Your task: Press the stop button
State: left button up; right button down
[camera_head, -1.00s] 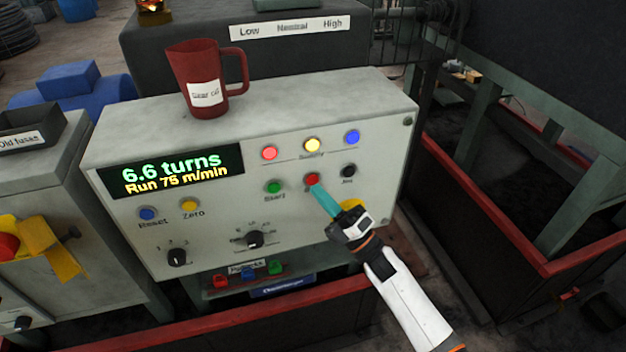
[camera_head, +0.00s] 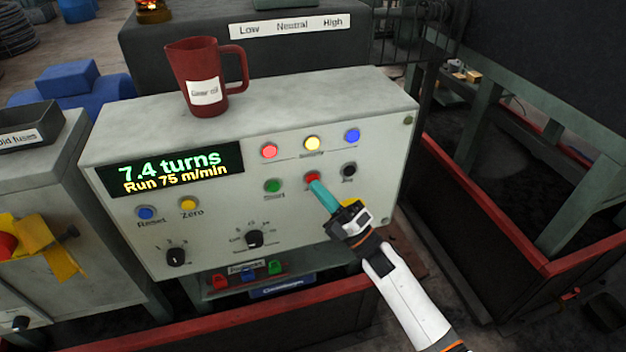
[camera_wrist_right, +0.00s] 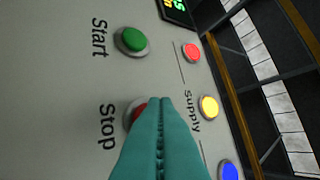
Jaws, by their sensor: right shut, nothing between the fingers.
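The red stop button (camera_head: 312,177) is on the front panel of the grey control box (camera_head: 350,105), between the green start button (camera_head: 272,186) and a black jog button (camera_head: 348,170). My right gripper (camera_head: 316,187) is shut and empty, its teal fingertips at the stop button's lower edge in the head view. In the right wrist view the fingertips (camera_wrist_right: 160,102) overlap the red stop button (camera_wrist_right: 136,112) beside the "Stop" label and hide part of it. I cannot tell whether they touch it. The display (camera_head: 172,169) reads 7.4 turns, Run 75 m/min. My left gripper is not in view.
Red, yellow and blue supply lamps (camera_head: 312,143) sit above the buttons. A dark red jug (camera_head: 207,78) stands on top of the box. Blue reset (camera_head: 146,213) and yellow zero (camera_head: 189,204) buttons and two knobs are lower left. A red-edged barrier (camera_head: 480,205) is at right.

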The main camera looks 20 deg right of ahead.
jog(key=shift+w+b, duration=0.3)
jog(key=shift+w, duration=0.1)
dwell(0.5)
jog(key=shift+s, duration=0.15)
jog(key=shift+s+p, duration=0.3)
jog(key=shift+s, duration=0.4)
jog(key=s+p, duration=0.1)
jog(key=s, duration=0.4)
jog(key=shift+d+p, duration=0.1)
jog(key=shift+p, duration=0.2)
dwell(0.7)
